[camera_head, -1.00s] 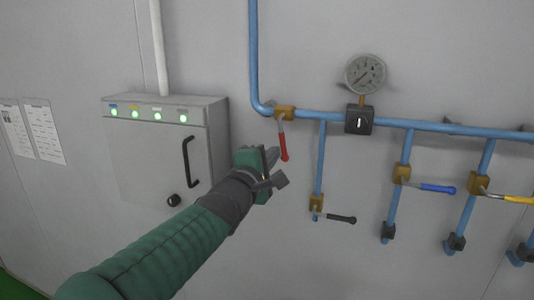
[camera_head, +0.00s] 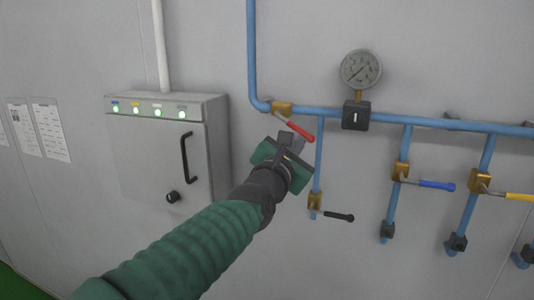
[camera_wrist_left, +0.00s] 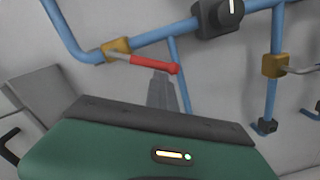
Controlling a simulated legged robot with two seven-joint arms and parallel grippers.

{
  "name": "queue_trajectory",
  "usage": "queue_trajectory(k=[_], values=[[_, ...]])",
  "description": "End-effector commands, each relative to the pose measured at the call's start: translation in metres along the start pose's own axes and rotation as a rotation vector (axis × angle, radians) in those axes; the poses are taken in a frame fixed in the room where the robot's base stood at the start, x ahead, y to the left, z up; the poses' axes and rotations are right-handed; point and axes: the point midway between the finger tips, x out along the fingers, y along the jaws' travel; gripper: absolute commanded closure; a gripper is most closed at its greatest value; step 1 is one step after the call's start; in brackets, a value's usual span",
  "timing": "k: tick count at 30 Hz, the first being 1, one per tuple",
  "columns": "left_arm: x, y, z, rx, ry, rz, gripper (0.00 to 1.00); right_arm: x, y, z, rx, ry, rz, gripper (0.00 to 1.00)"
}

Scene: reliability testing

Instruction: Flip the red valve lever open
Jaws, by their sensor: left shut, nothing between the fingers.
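The red valve lever (camera_head: 298,129) is on a brass valve (camera_head: 281,107) on the blue pipe, near the bend. It points diagonally down to the right in the head view. In the left wrist view the red lever (camera_wrist_left: 153,65) extends right from its brass valve (camera_wrist_left: 117,48). My left gripper (camera_head: 290,140) is shut and empty, just under the red handle. In the left wrist view its fingers (camera_wrist_left: 162,90) reach up close below the handle; I cannot tell whether they touch it. My right gripper is not in view.
A grey control box (camera_head: 165,150) with several green lights is on the wall at left. A pressure gauge (camera_head: 360,69) and black block (camera_head: 355,116) sit right of the valve. Black (camera_head: 338,216), blue (camera_head: 436,185) and yellow (camera_head: 518,196) levers are lower right.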

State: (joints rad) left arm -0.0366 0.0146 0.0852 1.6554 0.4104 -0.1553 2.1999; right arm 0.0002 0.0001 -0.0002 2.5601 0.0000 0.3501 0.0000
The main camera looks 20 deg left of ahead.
Motion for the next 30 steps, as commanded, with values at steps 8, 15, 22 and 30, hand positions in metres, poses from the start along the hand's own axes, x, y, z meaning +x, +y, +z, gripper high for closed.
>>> queue_trajectory(k=[8, 15, 22, 30], values=[[0.001, -0.002, 0.023, -0.253, -0.001, 0.011, 1.0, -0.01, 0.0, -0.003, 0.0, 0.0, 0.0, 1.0], [0.002, 0.0, 0.036, -0.429, -0.001, 0.022, 1.0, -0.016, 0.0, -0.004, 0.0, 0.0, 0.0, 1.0], [0.002, 0.001, 0.043, -0.533, 0.0, 0.027, 1.0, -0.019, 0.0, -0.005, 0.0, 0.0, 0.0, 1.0], [0.002, 0.002, 0.046, -0.579, -0.001, 0.029, 1.0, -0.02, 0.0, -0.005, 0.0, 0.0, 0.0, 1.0]])
